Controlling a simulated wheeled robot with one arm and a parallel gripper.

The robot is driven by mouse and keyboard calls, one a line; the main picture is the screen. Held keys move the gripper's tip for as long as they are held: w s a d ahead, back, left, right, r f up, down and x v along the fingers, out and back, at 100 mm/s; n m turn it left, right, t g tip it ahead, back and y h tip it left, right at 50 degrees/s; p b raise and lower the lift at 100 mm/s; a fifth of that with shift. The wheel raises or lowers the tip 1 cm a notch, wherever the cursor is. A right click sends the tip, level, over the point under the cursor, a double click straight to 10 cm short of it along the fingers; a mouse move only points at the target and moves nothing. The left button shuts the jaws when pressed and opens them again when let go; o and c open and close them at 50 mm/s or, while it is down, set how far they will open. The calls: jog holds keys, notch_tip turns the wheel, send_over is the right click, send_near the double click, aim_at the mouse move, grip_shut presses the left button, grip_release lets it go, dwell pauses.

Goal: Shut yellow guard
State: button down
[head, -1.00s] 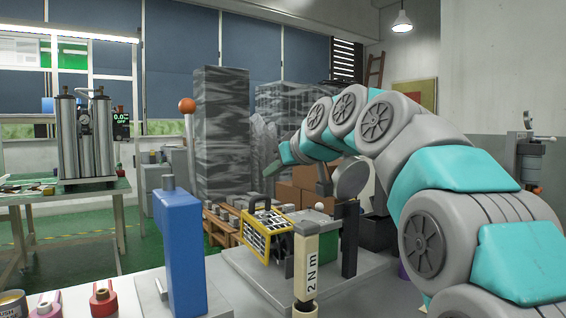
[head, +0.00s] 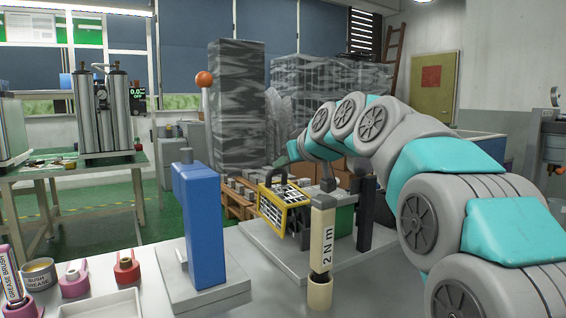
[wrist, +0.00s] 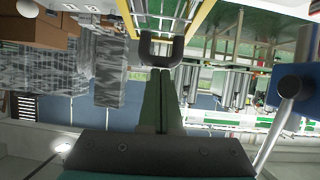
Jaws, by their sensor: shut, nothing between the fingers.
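The yellow guard (head: 285,205) is a yellow frame with a mesh panel, standing tilted on a grey base plate (head: 262,236) in the head view. In the wrist view the guard's yellow edge (wrist: 202,16) shows at the top, with a dark U-shaped handle (wrist: 161,50) below it. My gripper (head: 280,163) is just above the guard in the head view. In the wrist view my gripper's green fingers (wrist: 160,74) are together and empty, their tips close to the handle. I cannot tell whether they touch it.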

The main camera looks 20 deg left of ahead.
jog(key=shift+w+a+f+b, duration=0.25)
jog(key=shift+f+b, duration=0.2)
jog(key=shift+b, duration=0.15)
jog(key=shift+a+r+p, duration=0.1)
jog(key=shift+a+p, duration=0.05)
jog(key=shift+p, duration=0.25)
jog(key=shift+w+a+g+h+p, duration=0.1)
jog(key=shift+w+g+h+p, duration=0.05)
jog(key=shift+g+h+p, duration=0.2)
jog(key=shift+f, duration=0.35)
